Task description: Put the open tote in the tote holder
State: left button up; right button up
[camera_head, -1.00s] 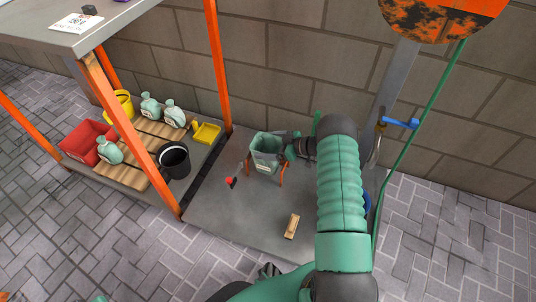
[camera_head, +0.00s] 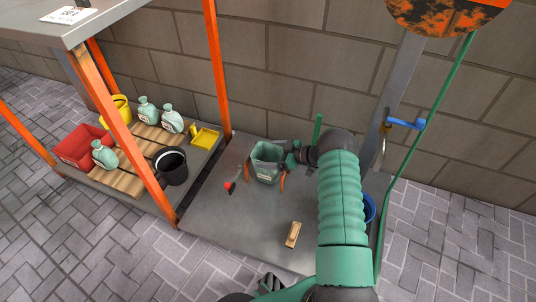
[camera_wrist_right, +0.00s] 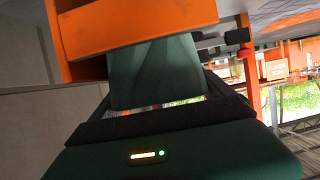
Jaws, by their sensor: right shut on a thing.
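The open tote (camera_head: 267,168) is a small green bin with a pale label, upright with its open top facing up. It sits between the orange legs of the tote holder (camera_head: 282,183); whether it rests fully on the holder is hidden. My right gripper (camera_head: 291,159) is shut on the tote's right side. In the right wrist view the green tote wall (camera_wrist_right: 155,75) lies between the fingers, with an orange holder part (camera_wrist_right: 140,25) close beyond it.
A red-tipped tool (camera_head: 230,187) and a wooden block (camera_head: 293,234) lie on the grey platform. Left is a pallet with bottles, a black bucket (camera_head: 171,165), yellow items and a red crate (camera_head: 82,148). An orange post (camera_head: 217,70) and a green pole flank the area. A brick wall stands behind.

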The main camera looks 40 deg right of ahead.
jog(key=o, duration=1.6)
jog(key=shift+c, duration=0.2)
jog(key=w+r+p+v, duration=0.1)
jog(key=r+p+v, duration=0.1)
jog(key=p+v, duration=0.5)
jog(key=w+a+r+m+h+b, duration=0.1)
jog(key=w+r+m+h+b, duration=0.1)
jog(key=w+r+h, duration=0.45)
jog(key=w+a+r+m+g+h, duration=0.1)
jog(key=w+a+r+m+g, duration=0.1)
jog(key=a+r, duration=0.6)
jog(key=s+a+m+g+y, duration=0.1)
jog(key=s+a+g, duration=0.6)
jog(key=s+a, duration=1.5)
jog(key=s, duration=0.4)
jog(key=shift+a+f+g, duration=0.25)
jog(key=shift+a+g, duration=0.05)
